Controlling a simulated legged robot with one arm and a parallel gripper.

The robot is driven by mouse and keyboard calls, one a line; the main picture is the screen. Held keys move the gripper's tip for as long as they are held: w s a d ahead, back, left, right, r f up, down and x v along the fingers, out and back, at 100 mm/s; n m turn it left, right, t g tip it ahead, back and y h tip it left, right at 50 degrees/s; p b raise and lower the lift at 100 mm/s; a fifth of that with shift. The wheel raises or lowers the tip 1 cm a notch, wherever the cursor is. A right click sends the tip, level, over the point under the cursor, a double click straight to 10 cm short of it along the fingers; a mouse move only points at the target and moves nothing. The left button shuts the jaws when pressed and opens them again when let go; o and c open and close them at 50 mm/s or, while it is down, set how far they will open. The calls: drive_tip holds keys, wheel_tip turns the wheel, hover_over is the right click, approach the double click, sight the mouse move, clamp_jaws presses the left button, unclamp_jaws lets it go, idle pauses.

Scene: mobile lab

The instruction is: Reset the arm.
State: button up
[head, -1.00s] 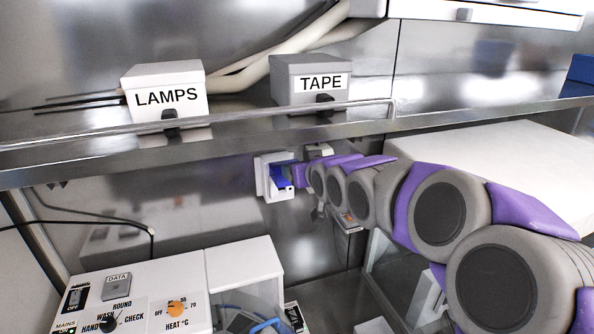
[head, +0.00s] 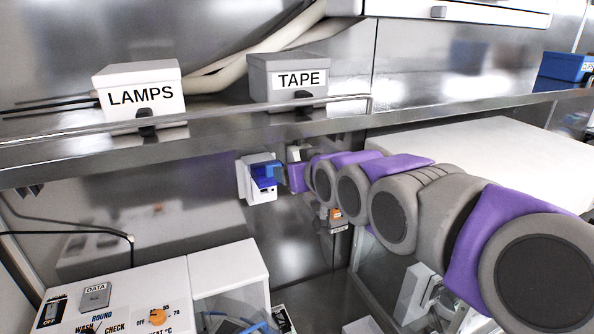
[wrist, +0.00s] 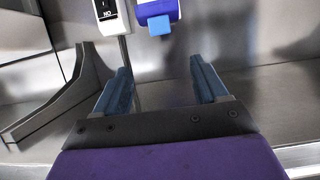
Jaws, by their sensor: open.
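My gripper shows in the wrist view (wrist: 163,90) with its two blue-grey fingers wide apart and nothing between them. In the head view my purple and grey arm stretches from the lower right toward the back wall, and its far end hides most of the gripper. A white wall unit with a blue part (head: 262,176) is just left of the arm's far end. A blue and white unit (wrist: 158,12) shows beyond the fingers in the wrist view, apart from them.
A shelf (head: 215,133) crosses above the arm, carrying a LAMPS box (head: 140,95) and a TAPE box (head: 290,80). A white control panel (head: 120,300) with knobs stands at lower left. A large white box (head: 480,150) is behind the arm at right.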

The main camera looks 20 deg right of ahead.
drive_tip(key=shift+f, duration=0.1)
drive_tip(key=s+a+f+g+b, duration=0.2)
drive_tip(key=s+f+b, duration=0.1)
drive_tip(key=f, duration=0.4)
drive_tip(key=s+a+f+g+b, duration=0.2)
drive_tip(key=s+f+b, duration=0.1)
drive_tip(key=f, duration=0.3)
drive_tip(key=s+a+f+g+b, duration=0.3)
drive_tip(key=s+f+g+b, duration=0.2)
drive_tip(key=s+f, duration=0.9)
drive_tip(key=s+a+f+g+b, duration=0.3)
drive_tip(key=s+f+g+b, duration=0.3)
drive_tip(key=s+f, duration=0.9)
drive_tip(key=shift+s+b, duration=0.2)
drive_tip(key=shift+b, duration=0.75)
